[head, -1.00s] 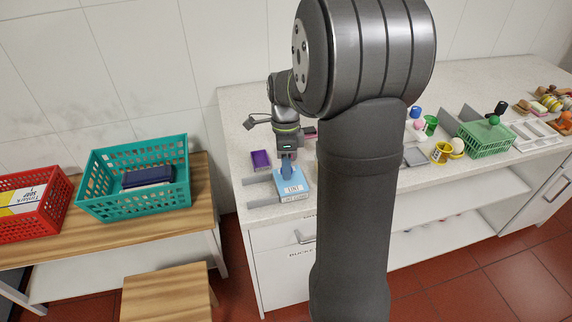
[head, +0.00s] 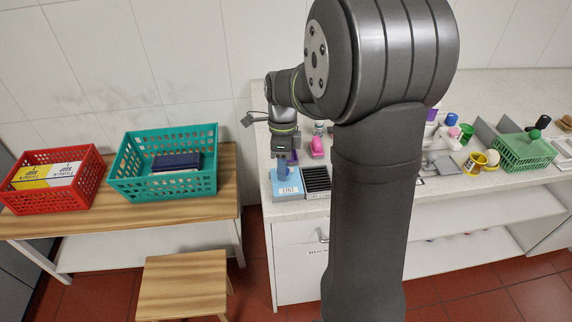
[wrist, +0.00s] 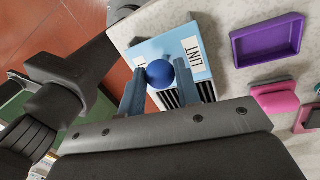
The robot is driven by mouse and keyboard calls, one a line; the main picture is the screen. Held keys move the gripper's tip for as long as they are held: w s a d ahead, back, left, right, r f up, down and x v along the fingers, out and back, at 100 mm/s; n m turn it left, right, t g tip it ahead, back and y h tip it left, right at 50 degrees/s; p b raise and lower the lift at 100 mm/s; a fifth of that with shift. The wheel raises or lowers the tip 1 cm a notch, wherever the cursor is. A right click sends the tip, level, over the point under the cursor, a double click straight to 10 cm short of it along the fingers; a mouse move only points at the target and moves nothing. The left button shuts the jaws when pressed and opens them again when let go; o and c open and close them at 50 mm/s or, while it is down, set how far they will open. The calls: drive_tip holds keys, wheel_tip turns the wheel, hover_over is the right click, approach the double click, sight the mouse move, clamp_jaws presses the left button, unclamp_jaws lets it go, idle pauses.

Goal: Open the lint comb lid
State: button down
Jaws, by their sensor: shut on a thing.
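The lint comb lid (head: 286,186) is a light blue slab with a white LINT label. In the head view it lies to the left of a box with a dark slotted top (head: 316,180), which is uncovered. In the wrist view the lid (wrist: 211,62) carries a round blue knob (wrist: 161,74), with black slots partly visible below it. My gripper (head: 284,160) is over the lid, and its blue fingers (wrist: 166,86) are shut on the knob. The fingers hide part of the lid and slots.
A purple tray (wrist: 268,40) and pink items (wrist: 274,97) lie close by on the counter. A teal basket (head: 128,180) and a red basket (head: 92,190) stand on a lower wooden bench to the left. A green basket (head: 524,154) stands far right.

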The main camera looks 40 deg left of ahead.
drive_tip(key=c, duration=1.1)
unclamp_jaws()
drive_tip(key=shift+o, duration=0.2)
drive_tip(key=shift+r, duration=0.1)
wheel_tip(320, 180, up, 17)
drive_tip(key=w+a, duration=0.2)
drive_tip(key=shift+w, duration=0.4)
drive_tip(key=shift+d, duration=0.1)
drive_tip(key=s+f, duration=0.1)
drive_tip(key=f, duration=0.4)
drive_tip(key=s+d+f, duration=0.1)
drive_tip(key=f, duration=1.1)
drive_tip(key=shift+s+d, duration=0.4)
drive_tip(key=shift+d+f, duration=0.1)
drive_tip(key=shift+w, duration=0.15)
